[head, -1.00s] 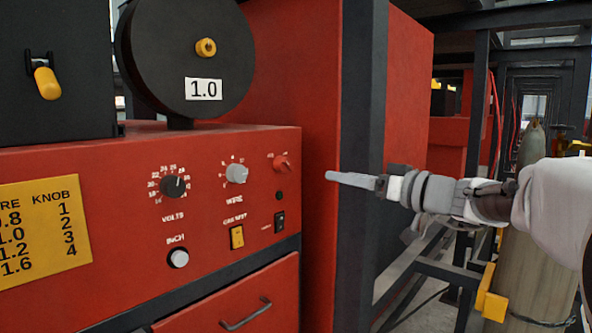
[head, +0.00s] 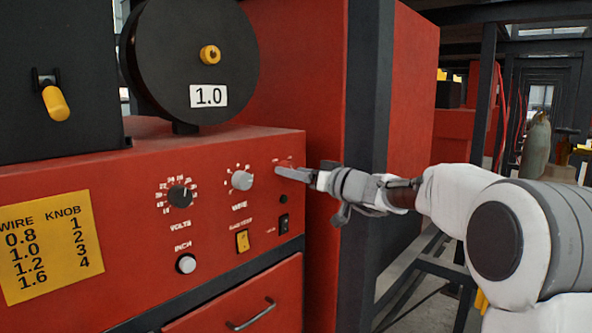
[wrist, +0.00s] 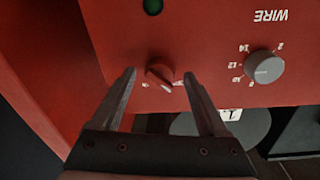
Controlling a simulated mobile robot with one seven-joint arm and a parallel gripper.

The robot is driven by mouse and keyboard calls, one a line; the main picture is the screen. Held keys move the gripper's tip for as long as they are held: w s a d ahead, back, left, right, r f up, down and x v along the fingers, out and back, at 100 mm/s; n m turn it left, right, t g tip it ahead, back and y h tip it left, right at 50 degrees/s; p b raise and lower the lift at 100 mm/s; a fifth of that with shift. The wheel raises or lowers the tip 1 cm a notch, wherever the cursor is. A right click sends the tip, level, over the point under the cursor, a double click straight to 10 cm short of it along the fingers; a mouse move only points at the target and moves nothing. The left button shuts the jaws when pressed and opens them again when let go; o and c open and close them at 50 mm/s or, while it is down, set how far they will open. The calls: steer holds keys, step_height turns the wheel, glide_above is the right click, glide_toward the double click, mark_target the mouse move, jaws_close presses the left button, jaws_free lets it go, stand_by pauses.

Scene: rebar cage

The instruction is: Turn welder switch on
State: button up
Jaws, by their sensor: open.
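The welder's red front panel (head: 105,185) fills the left of the head view. The red rotary switch (wrist: 158,75) with a pale pointer shows upside down in the wrist view, pointer slanting toward the right finger. In the head view my gripper (head: 293,173) covers most of this switch at the panel's upper right. My gripper (wrist: 159,80) is open, one finger on each side of the switch in the wrist view. I cannot tell whether the fingertips touch the switch or panel.
The grey wire knob (head: 242,180) sits just left of the switch, and the black volts knob (head: 180,196) farther left. Below are a yellow rocker (head: 242,241), a black rocker (head: 284,223) and a white button (head: 186,264). A dark post (head: 367,120) stands right behind my gripper.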

jaws_close()
stand_by(0.4)
steer(key=shift+f+m+b, duration=0.1)
steer(key=shift+m+b, duration=0.2)
steer(key=shift+b, duration=0.1)
steer(key=m+b, duration=0.1)
steer(key=m, duration=0.4)
steer(key=m+b, duration=0.1)
steer(key=m, duration=0.5)
steer(key=m+g+b, duration=0.1)
steer(key=m, duration=0.4)
steer(key=shift+r+m, duration=0.3)
steer(key=shift+r, duration=0.05)
stand_by(0.4)
